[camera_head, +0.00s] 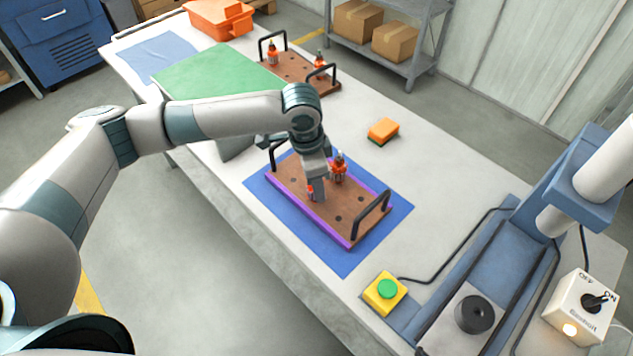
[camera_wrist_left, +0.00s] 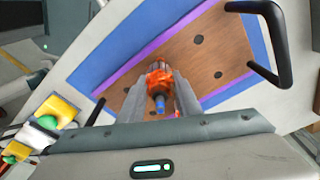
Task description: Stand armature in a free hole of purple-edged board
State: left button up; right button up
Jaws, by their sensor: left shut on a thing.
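The purple-edged board (camera_head: 347,207) is brown, has black handles at both ends and lies on a blue mat (camera_head: 345,262). One orange armature (camera_head: 339,170) stands on it, just right of my left gripper (camera_head: 317,192). That gripper points down over the board's near-left half. It is shut on another orange armature, whose orange part (camera_wrist_left: 159,78) and blue tip (camera_wrist_left: 160,104) show between the fingers in the left wrist view. I cannot tell whether its lower end is in a hole. Several bare dark holes show on the board (camera_wrist_left: 215,45). My right gripper is not in view.
A second brown board (camera_head: 297,66) with armatures stands farther back. An orange block (camera_head: 383,129) lies beyond the mat. A yellow box with a green button (camera_head: 386,290), a blue machine and a white switch box (camera_head: 580,308) stand at the right. The table between is clear.

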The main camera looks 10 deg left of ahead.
pick_arm(q)
jog(key=o, duration=1.3)
jog(key=shift+c, duration=0.2)
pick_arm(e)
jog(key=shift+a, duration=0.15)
pick_arm(q)
jog(key=shift+r, duration=0.5)
notch_tip(320, 180, up, 16)
jog(key=s+a+b, duration=0.1)
jog(key=a+b, duration=0.1)
jog(key=shift+r+b, duration=0.15)
jog(key=shift+b, duration=0.2)
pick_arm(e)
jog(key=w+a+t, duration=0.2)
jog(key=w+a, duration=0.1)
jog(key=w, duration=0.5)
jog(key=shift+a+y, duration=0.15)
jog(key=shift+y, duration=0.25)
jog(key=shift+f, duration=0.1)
